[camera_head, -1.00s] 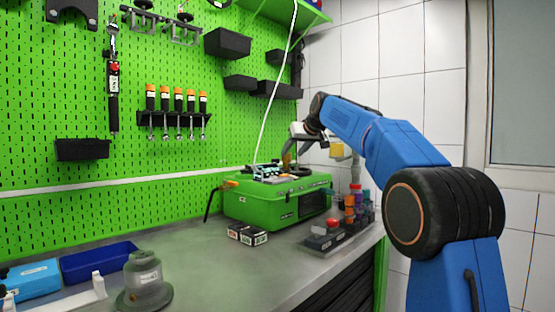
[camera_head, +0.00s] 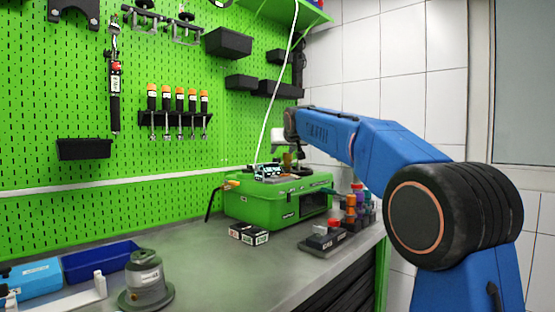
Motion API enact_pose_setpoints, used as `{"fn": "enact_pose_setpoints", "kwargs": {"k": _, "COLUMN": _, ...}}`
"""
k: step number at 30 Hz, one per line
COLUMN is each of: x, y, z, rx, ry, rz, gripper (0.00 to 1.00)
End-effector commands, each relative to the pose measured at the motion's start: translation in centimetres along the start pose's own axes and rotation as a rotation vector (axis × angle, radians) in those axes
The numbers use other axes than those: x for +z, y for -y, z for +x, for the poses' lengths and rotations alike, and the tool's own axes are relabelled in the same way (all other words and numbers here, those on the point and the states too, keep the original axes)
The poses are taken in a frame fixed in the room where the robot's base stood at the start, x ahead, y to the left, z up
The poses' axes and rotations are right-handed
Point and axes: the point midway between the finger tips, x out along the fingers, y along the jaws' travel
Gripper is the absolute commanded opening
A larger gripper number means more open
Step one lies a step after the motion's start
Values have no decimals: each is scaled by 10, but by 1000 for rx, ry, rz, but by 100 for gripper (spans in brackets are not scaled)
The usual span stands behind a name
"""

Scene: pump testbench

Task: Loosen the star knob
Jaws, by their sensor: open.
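A green case (camera_head: 282,206) stands on the grey bench against the pegboard. On its top, toward the right, is a small dark round part (camera_head: 302,171) that may be the star knob; it is too small to make out its shape. My gripper (camera_head: 295,163) is at the end of the blue arm, pointing down just above this part. It is open, but its fingers are small and partly merge with the dark background. I cannot tell whether they touch the part.
A small device (camera_head: 268,173) sits on the case's left top, near a white cable. Colored bottles (camera_head: 351,208) stand in a black rack on the right. Small boxes (camera_head: 248,234) lie in front. A grey pump-like part (camera_head: 145,282) and blue bin (camera_head: 98,263) are at front left.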

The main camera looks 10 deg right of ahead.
Motion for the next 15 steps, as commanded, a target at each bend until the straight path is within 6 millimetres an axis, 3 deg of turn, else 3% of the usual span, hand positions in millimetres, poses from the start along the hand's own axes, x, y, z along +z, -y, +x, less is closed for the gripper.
{"fn": "enact_pose_setpoints", "kwargs": {"k": 15, "x": 0, "y": -1, "z": 82, "rx": 1, "ry": 0, "rz": 0, "gripper": 47}}
